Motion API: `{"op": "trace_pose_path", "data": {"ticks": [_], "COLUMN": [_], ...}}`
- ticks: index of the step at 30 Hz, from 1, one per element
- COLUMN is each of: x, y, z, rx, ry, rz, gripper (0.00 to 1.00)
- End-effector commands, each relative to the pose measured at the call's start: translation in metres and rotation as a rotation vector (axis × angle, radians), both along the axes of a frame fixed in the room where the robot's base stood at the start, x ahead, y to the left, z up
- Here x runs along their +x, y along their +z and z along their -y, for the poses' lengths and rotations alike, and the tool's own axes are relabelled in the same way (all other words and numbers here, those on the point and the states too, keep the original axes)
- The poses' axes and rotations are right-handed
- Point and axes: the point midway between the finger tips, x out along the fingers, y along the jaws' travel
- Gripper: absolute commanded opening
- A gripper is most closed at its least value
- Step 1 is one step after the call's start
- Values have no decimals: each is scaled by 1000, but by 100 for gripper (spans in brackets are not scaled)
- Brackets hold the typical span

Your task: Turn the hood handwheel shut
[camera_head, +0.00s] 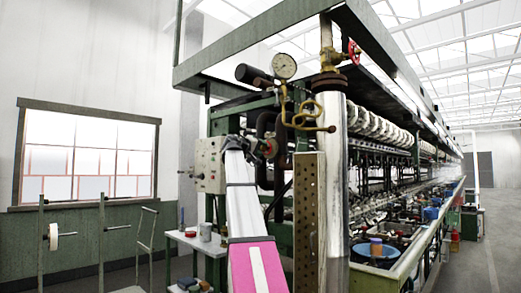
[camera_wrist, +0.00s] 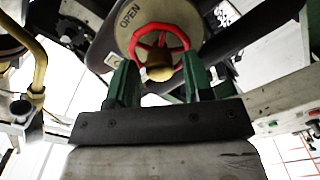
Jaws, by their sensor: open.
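The red handwheel (camera_wrist: 164,29) has a brass-coloured hub and sits in front of a round pale plate (camera_wrist: 184,12) marked OPEN. In the wrist view it is straight ahead of my gripper (camera_wrist: 159,62). The two green fingers are apart, one on each side of the lower wheel and hub. I cannot tell whether they touch the rim. In the head view a small red wheel (camera_head: 271,147) shows just right of the upper end of my arm; my fingers cannot be made out there.
A brass pipe (camera_wrist: 40,65) stands left of my gripper in the wrist view. In the head view, a shiny vertical pipe (camera_head: 333,190), a pressure gauge (camera_head: 284,66) and a grey control box (camera_head: 209,165) are close to my arm. Another red handwheel (camera_head: 354,54) is higher up.

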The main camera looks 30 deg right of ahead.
Motion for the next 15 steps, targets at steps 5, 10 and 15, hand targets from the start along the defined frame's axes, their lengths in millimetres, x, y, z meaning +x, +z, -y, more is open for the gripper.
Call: {"op": "trace_pose_path", "data": {"ticks": [5,10,15], "x": [-5,-12,-19], "y": [0,0,-1], "z": [-14,-34,-54], "rx": [-1,-1,-1], "ry": [1,2,1], "rz": [0,-1,-1], "gripper": [47,47,47]}}
